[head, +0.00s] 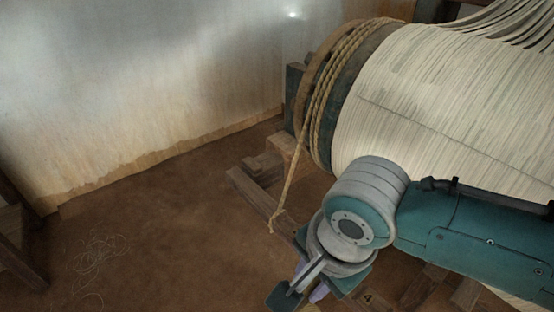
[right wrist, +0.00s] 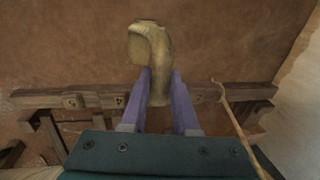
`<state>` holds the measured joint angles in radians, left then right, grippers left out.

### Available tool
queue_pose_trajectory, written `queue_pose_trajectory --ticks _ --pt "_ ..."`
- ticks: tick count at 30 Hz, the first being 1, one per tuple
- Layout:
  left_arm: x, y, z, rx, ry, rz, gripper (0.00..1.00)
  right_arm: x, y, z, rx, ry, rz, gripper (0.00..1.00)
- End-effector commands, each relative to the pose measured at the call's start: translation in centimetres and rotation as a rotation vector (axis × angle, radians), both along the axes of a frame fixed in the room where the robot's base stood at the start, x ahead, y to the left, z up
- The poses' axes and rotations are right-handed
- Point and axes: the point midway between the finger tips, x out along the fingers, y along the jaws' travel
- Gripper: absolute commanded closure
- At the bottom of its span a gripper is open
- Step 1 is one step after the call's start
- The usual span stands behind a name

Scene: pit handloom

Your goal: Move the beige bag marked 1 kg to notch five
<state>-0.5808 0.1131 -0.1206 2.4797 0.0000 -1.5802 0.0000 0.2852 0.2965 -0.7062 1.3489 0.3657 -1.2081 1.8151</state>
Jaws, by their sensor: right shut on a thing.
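My right gripper (right wrist: 161,82) is shut on the beige bag (right wrist: 152,50), with a purple finger on either side of its narrower lower part. No weight marking can be read on the bag. In the head view, my right gripper (head: 309,284) is low at the centre, and the bag is mostly hidden there. A mark like a 4 shows on wood right of the gripper. My left gripper is out of view.
The large warp roller (head: 430,100) with rope (head: 322,95) wound at its end stands at the right, close to my right arm. A pale wall (head: 140,90) is behind. The brown earth floor (head: 170,220) at the left is open, with loose thread on it.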

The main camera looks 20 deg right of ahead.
Motion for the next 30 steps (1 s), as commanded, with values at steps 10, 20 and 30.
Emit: queue_pose_trajectory --ticks 10,20,30 --pt "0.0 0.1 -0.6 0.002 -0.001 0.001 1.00 -0.9 2.8 0.0 0.005 -0.005 0.002 1.00" --pt "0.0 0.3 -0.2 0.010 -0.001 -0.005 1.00 -1.9 5.4 0.6 0.005 -0.002 0.000 1.00" --pt "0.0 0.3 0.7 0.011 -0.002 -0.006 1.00 -2.7 7.8 1.0 0.005 -0.003 -0.001 1.00"
